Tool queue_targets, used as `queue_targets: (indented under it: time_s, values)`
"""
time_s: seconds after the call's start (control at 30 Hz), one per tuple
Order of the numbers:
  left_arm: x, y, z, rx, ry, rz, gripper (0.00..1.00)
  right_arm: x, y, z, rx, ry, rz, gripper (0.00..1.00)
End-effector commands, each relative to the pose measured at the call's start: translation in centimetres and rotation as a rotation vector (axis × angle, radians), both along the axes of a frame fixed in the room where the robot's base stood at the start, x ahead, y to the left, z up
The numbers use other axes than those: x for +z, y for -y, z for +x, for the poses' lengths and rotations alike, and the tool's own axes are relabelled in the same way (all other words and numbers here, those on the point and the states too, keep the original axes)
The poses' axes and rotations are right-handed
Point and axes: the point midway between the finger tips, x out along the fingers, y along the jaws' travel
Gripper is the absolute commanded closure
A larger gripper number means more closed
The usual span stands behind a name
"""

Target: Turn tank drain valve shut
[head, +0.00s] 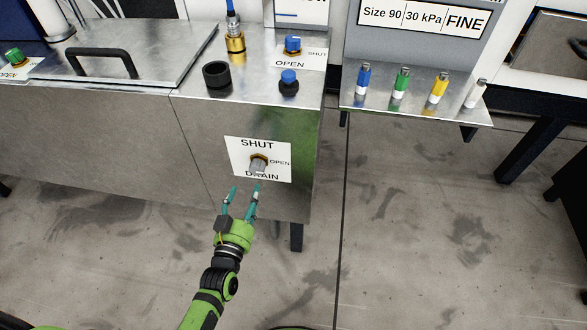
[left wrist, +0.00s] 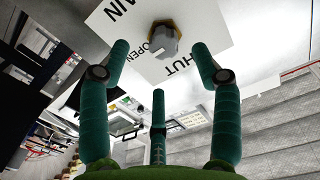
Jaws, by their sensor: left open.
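The drain valve (head: 258,164) is a grey knob on a brass collar, on the front face of the steel tank (head: 130,130). Its white label plate (head: 240,150) reads SHUT above, OPEN at the right and DRAIN below. My left gripper (head: 243,189) is open and empty, just below and in front of the valve, with its teal fingers apart and not touching it. In the left wrist view the valve (left wrist: 164,38) shows beyond the spread fingers (left wrist: 160,65). The exact direction of the knob's pointer is hard to tell. My right gripper is not in view.
On the tank top are a lid with a black handle (head: 102,58), a black cup (head: 216,75), a brass fitting (head: 235,43) and a blue valve (head: 293,45) with its own OPEN/SHUT label. The floor in front is clear.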

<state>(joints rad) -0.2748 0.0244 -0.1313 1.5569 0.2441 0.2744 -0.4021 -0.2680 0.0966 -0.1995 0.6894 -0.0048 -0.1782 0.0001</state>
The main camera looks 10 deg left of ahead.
Motion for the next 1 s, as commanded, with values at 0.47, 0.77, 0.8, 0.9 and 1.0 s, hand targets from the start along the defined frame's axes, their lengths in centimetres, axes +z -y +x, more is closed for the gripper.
queue_targets:
  time_s: [0.47, 0.77, 0.8, 0.9, 1.0]
  values:
    - [0.8, 0.2, 5.8, 0.005, 0.026, 0.0, 0.36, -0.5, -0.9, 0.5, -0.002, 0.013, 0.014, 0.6]
    - [0.8, 0.4, 7.3, 0.004, 0.024, 0.001, 0.36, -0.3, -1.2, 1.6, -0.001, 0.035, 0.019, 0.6]
    - [0.8, 0.4, 7.3, 0.004, 0.024, 0.001, 0.36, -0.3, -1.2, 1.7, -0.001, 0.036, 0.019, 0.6]
    - [0.8, 0.4, 7.3, 0.004, 0.024, 0.0, 0.36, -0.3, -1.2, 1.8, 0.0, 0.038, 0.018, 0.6]
    - [0.8, 0.4, 7.3, 0.004, 0.024, 0.0, 0.68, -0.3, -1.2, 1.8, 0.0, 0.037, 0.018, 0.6]
